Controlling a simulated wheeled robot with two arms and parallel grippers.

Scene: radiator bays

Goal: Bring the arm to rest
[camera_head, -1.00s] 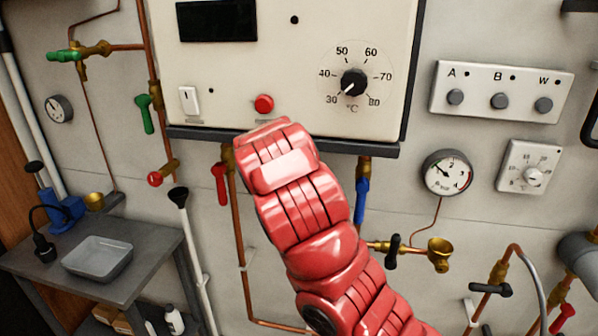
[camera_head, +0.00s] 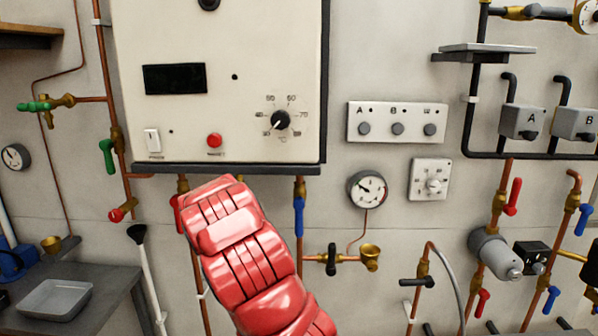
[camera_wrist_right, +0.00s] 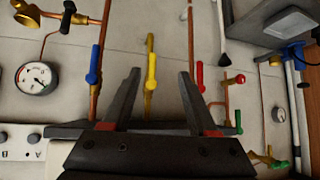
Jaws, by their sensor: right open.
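My red right arm (camera_head: 255,265) comes up from the bottom of the head view and ends just below the white boiler panel (camera_head: 225,85). Its gripper is hidden behind the arm there. In the right wrist view my right gripper (camera_wrist_right: 159,74) has its two dark fingers spread apart with nothing between them. A yellow lever (camera_wrist_right: 151,70) shows between the fingers, a blue lever (camera_wrist_right: 93,65) to their left and a red lever (camera_wrist_right: 200,75) to their right. I cannot tell how far the fingertips are from the levers. My left gripper is not in view.
A gauge (camera_head: 367,188), a three-button plate (camera_head: 397,122) and a small dial plate (camera_head: 430,179) are on the wall to the right. Pipes and valves fill the far right. A dark bench with a grey tray (camera_head: 54,299) stands at lower left.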

